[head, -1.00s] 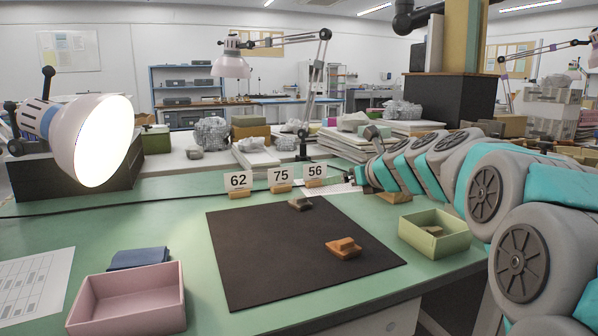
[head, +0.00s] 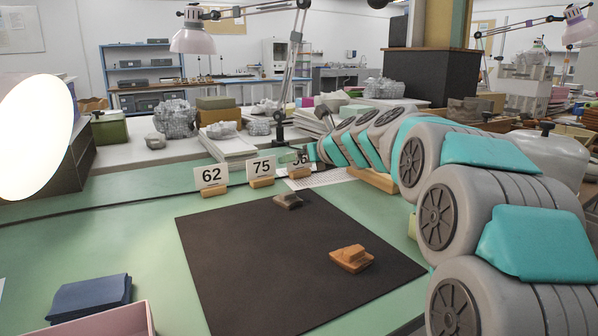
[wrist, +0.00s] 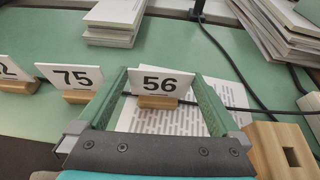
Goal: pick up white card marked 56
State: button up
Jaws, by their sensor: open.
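The white card marked 56 (wrist: 161,83) stands upright in a small wooden holder (wrist: 158,102) in the wrist view. My gripper (wrist: 160,88) is open, its two green fingers reaching to either side of the card with gaps on both sides. In the head view the card 56 (head: 299,158) is partly hidden behind the end of my arm. The card marked 75 (head: 261,167) and the card marked 62 (head: 211,176) stand to its left in wooden holders.
A printed sheet (wrist: 150,121) lies under the card. A wooden block with a hole (wrist: 283,150) is right of my gripper. A black cable (wrist: 235,70) runs behind. The dark mat (head: 270,250) holds a grey sherd (head: 288,201) and an orange sherd (head: 351,258).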

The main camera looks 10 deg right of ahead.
aim_at(300, 162)
jog(key=w+f, duration=0.1)
jog(key=w+a+f+b, duration=0.1)
jog(key=w, duration=0.1)
jog(key=shift+w+f, duration=0.15)
jog(key=shift+f, duration=0.25)
jog(key=shift+w+a, duration=0.15)
jog(key=shift+w, duration=0.05)
jog(key=shift+c, duration=0.4)
jog(key=c, duration=0.9)
